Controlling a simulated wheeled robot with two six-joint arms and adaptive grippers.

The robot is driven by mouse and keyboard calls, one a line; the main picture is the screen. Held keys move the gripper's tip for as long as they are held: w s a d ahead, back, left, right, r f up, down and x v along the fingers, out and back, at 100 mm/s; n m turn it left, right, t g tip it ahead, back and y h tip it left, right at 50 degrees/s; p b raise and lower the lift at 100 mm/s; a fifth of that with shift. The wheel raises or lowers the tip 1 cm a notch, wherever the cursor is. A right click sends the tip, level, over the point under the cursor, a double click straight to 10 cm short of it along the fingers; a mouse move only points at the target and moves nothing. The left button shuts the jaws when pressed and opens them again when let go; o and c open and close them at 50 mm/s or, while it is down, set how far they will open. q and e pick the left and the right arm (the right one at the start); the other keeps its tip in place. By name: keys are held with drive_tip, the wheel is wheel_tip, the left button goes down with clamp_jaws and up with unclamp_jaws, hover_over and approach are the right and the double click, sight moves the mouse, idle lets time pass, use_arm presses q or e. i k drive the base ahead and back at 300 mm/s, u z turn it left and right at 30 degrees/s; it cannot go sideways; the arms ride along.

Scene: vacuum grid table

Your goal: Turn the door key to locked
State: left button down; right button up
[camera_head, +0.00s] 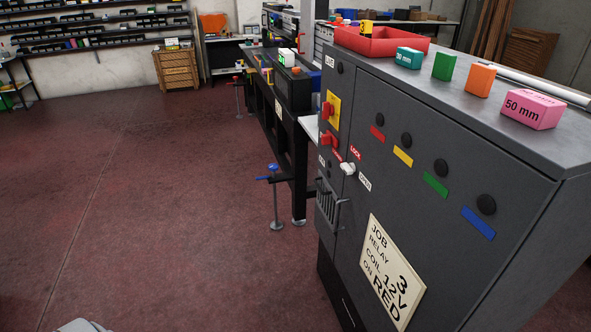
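The dark grey cabinet (398,160) fills the right side of the head view, its door facing me. The pale door key (348,168) sits near the door's left edge. A red label reading LOCK (355,152) is just above and right of it, and a white label (365,182) with small, hard-to-read text is just below and right. The key is too small to tell its exact angle.
A job card (390,275) and several black knobs are on the door. A red tray (382,42) and coloured blocks stand on top. The floor (150,200) at left is clear.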

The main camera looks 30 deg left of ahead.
sight(349, 169)
drive_tip(key=u, duration=0.2)
drive_tip(key=k, duration=1.2)
drive_tip(key=u, duration=0.35)
drive_tip(key=i, duration=0.7)
drive_tip(key=u, duration=0.45)
drive_tip(key=i, duration=0.95)
drive_tip(key=z, duration=0.55)
